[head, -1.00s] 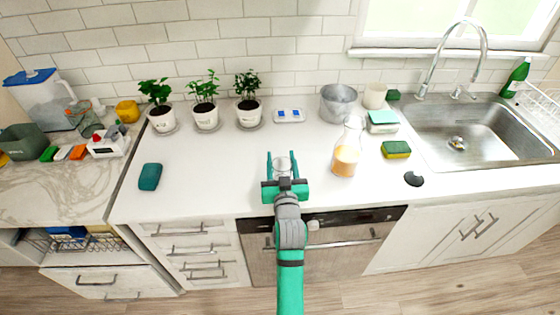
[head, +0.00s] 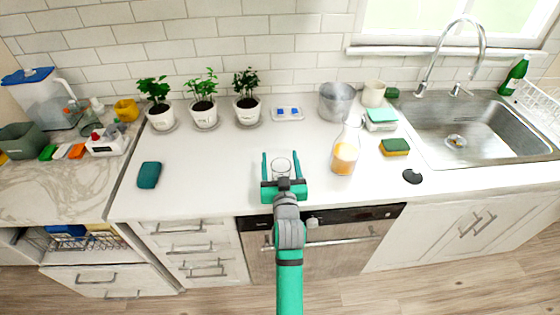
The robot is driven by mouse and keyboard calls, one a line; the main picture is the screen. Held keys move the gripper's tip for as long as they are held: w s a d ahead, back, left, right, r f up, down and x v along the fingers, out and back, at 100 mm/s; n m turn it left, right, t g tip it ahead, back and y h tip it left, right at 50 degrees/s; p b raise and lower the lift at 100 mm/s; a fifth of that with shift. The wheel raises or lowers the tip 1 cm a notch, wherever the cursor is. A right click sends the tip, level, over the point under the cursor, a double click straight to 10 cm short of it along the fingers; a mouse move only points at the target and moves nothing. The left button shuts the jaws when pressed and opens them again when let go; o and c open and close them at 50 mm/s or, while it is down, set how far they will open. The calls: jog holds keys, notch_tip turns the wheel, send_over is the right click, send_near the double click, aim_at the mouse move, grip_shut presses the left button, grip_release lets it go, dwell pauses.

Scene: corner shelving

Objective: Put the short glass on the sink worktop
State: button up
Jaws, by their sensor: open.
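The short glass (head: 281,164) is a small clear glass standing on the white sink worktop (head: 220,172), near its front half. My gripper (head: 282,160) is open, with one teal finger to the left of the glass and one to the right. I see small gaps between the glass and the fingers. The lower part of the glass is partly hidden by the gripper's palm.
A carafe with orange liquid (head: 345,155) stands close to the right of my gripper. A metal pot (head: 336,101), a sponge (head: 395,147) and the sink (head: 460,135) are further right. Potted plants (head: 204,113) line the back. The worktop left of my gripper is mostly clear.

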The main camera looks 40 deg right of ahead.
jog(key=v, duration=1.2)
jog(key=s+a+f+n+y, duration=0.2)
jog(key=s+a+f, duration=0.3)
jog(key=a, duration=0.4)
jog(key=s+a+f+n+y, duration=0.1)
jog(key=s+a+f+y, duration=0.2)
jog(key=s+a+f, duration=0.45)
jog(key=s+a+r+n+y, duration=0.1)
jog(key=s+a+n+y, duration=0.2)
jog(key=s+a, duration=1.1)
jog(key=shift+s+a+r+y, duration=0.3)
jog(key=shift+s+y, duration=0.2)
jog(key=shift+y, duration=0.3)
jog(key=shift+d, duration=0.1)
